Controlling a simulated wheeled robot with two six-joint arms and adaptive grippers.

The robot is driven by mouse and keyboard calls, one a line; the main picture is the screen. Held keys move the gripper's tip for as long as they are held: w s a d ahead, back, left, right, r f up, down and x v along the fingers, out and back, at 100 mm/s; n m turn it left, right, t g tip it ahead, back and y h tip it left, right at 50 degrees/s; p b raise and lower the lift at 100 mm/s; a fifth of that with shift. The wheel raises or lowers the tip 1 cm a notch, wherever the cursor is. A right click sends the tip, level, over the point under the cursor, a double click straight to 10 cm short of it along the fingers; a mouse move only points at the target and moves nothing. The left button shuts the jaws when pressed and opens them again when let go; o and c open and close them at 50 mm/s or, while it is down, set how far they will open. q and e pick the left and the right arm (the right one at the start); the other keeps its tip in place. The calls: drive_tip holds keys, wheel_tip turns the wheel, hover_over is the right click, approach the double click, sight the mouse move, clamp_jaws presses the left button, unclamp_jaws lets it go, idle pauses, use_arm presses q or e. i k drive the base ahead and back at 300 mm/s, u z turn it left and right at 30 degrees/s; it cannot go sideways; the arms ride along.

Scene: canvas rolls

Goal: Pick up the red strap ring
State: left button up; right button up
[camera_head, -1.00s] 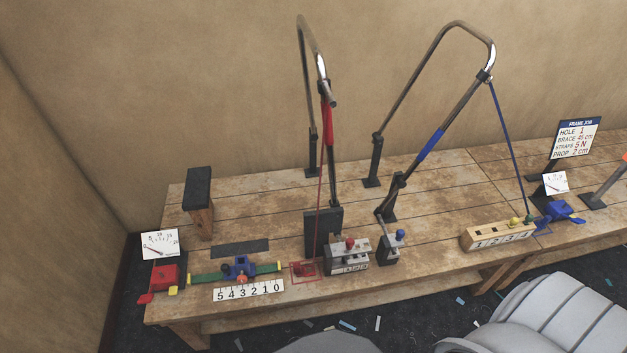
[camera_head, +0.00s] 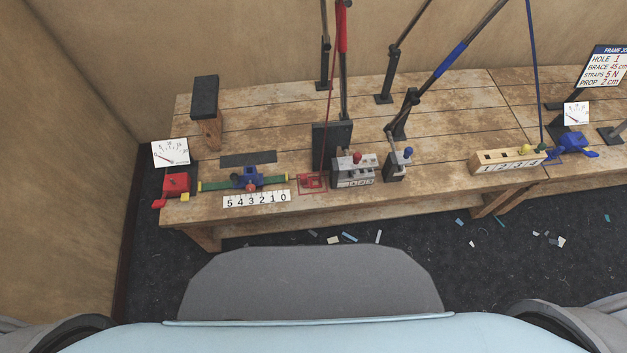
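A red strap (camera_head: 328,110) hangs from the left metal frame down to the bench. At its lower end a small red piece, which seems to be the strap ring (camera_head: 312,181), lies within a red outlined square on the bench top. It is too small to make out its exact shape. Neither of my grippers shows in the head view, so nothing is seen near the ring.
The wooden bench (camera_head: 440,146) carries a red ratchet (camera_head: 176,185), a number strip (camera_head: 257,198), a grey block with a red knob (camera_head: 353,170), a blue-knobbed clamp (camera_head: 398,164) and a numbered wooden block (camera_head: 507,160). Scraps litter the dark floor (camera_head: 440,235).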

sight(307, 182)
drive_tip(key=k, duration=0.65)
drive_tip(key=u, duration=0.1)
drive_tip(key=i, duration=0.65)
drive_tip(key=z, duration=0.6)
drive_tip(key=i, duration=0.55)
drive_tip(key=z, duration=0.55)
